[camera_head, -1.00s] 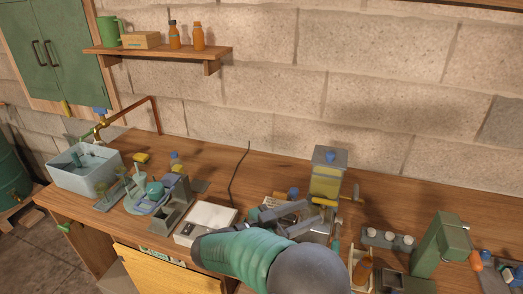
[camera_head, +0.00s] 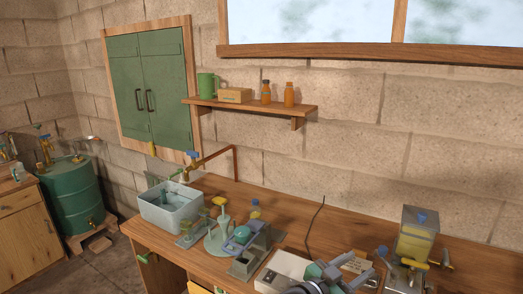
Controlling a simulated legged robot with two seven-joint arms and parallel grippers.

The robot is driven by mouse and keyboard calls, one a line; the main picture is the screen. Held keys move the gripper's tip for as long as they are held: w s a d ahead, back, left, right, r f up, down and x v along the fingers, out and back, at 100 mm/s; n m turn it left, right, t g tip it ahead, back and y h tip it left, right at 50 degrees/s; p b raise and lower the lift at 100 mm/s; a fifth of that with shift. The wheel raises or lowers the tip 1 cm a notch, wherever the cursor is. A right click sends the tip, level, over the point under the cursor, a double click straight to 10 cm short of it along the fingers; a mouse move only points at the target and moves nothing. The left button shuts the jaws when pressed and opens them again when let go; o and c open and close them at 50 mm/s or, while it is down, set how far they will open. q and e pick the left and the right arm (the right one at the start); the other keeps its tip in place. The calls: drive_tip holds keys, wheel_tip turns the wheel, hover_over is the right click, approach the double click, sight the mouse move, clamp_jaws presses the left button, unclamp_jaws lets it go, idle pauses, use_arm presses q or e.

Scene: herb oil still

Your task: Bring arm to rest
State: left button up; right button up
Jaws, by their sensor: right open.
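My right gripper (camera_head: 340,273) is at the lower right edge of the view, with its grey fingers low over the wooden bench (camera_head: 222,186). It is open, and I see nothing held between the fingers. It is just right of a white-topped box (camera_head: 283,268); whether it touches anything there I cannot tell. Most of my right arm is below the frame. My left gripper is not in view.
A pale basin (camera_head: 172,210) stands at the bench's left end, beside a green stand (camera_head: 216,241) and a grey block (camera_head: 246,262). A yellow-filled container (camera_head: 416,240) stands right. A wall shelf (camera_head: 250,106) holds bottles. A green drum (camera_head: 72,200) stands far left.

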drive_tip(key=w+a+f+n+t+y, duration=0.25)
drive_tip(key=a+f+n+y, duration=0.35)
drive_tip(key=a+n+y, duration=0.4)
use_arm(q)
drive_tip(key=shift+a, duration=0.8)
use_arm(e)
drive_tip(key=s+d+f+n+g+y, duration=0.1)
drive_tip(key=s+f+g, duration=0.3)
drive_tip(key=s, duration=0.9)
drive_tip(key=s+d+f+n+g+y, duration=0.1)
drive_tip(key=s+d+f+g+y, duration=0.2)
drive_tip(key=s+f, duration=0.6)
drive_tip(key=shift+s+d+f+n+g, duration=0.15)
drive_tip(key=shift+s+d+n+g, duration=0.2)
drive_tip(key=shift+s+g, duration=1.35)
